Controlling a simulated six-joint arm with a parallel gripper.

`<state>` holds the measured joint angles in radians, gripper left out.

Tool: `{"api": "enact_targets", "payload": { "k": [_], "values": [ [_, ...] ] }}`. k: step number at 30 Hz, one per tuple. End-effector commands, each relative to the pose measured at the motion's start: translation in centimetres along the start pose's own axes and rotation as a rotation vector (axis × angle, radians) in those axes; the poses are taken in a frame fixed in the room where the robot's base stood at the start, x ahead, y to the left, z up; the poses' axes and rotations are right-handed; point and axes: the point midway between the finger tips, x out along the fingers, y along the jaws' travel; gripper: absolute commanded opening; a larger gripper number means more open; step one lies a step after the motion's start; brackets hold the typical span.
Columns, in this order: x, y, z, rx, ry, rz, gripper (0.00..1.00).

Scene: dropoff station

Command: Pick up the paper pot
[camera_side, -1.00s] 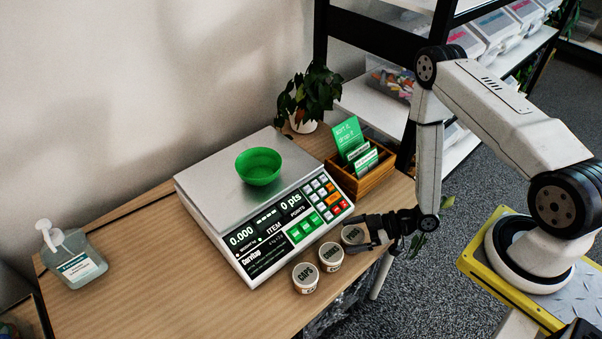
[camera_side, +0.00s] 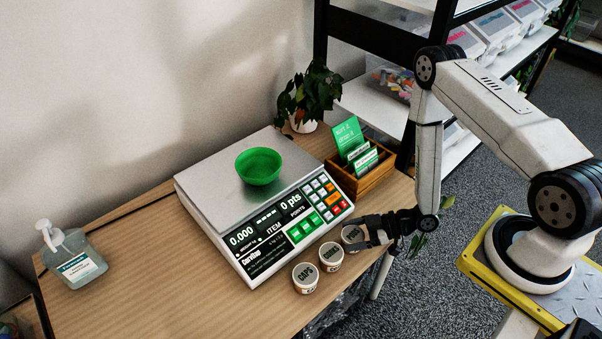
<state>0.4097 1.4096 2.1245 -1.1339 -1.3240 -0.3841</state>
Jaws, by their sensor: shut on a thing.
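The nearest pot reads CAPS (camera_side: 305,276). The middle pot (camera_side: 331,254) has lettering too small to read surely. The rightmost pot (camera_side: 351,235) is partly hidden by my gripper. My gripper (camera_side: 367,230) reaches in from the right, level with this pot, and is shut on it. The fingers cover its right side. The pot looks upright, at about table height; I cannot tell whether its base touches the table.
A scale (camera_side: 225,210) with a green bowl (camera_side: 259,166) stands just behind the pots. A wooden card box (camera_side: 375,178) and a plant (camera_side: 308,98) are behind. A sanitizer bottle (camera_side: 76,262) is at the left. The table's front left is clear.

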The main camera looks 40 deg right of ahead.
Motion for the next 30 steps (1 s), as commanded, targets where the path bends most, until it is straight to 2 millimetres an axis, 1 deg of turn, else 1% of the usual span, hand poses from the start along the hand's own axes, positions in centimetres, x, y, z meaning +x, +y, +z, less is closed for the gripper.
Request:
{"api": "enact_targets", "payload": {
  "k": [5,11,17,30],
  "values": [
    [-0.1,0.0,-0.2,-0.001,0.001,0.000,0.14],
    [-0.4,0.1,-1.0,-0.001,0.001,0.000,0.14],
    [-1.1,0.1,-2.6,-0.002,0.001,0.001,0.14],
    [-3.0,0.1,-7.3,-0.002,0.001,0.002,0.14]
  ]
}}
